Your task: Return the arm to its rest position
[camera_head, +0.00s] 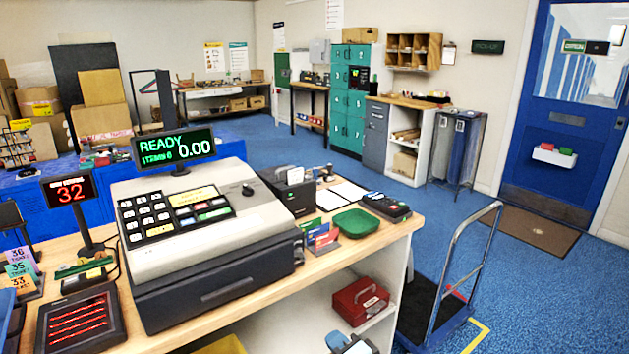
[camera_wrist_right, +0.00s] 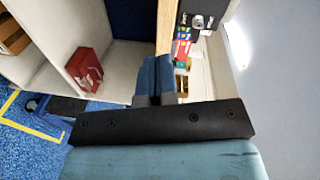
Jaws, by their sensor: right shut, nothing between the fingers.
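My right gripper (camera_head: 350,344) shows at the bottom edge of the head view, in front of the counter's open shelf side. In the right wrist view its two blue fingers (camera_wrist_right: 155,68) lie together, shut, with nothing between them. It is apart from the red cash box (camera_head: 357,301), which stands on a shelf under the counter and also shows in the wrist view (camera_wrist_right: 86,68). Most of the right arm is out of the head view. I cannot make out my left gripper in either view.
The wooden counter (camera_head: 408,228) bears a cash register (camera_head: 196,210), a green tray (camera_head: 356,222) and a card terminal (camera_head: 385,206). A platform cart (camera_head: 440,290) with a tall metal handle stands right of the counter. Blue floor (camera_head: 540,300) is clear farther right.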

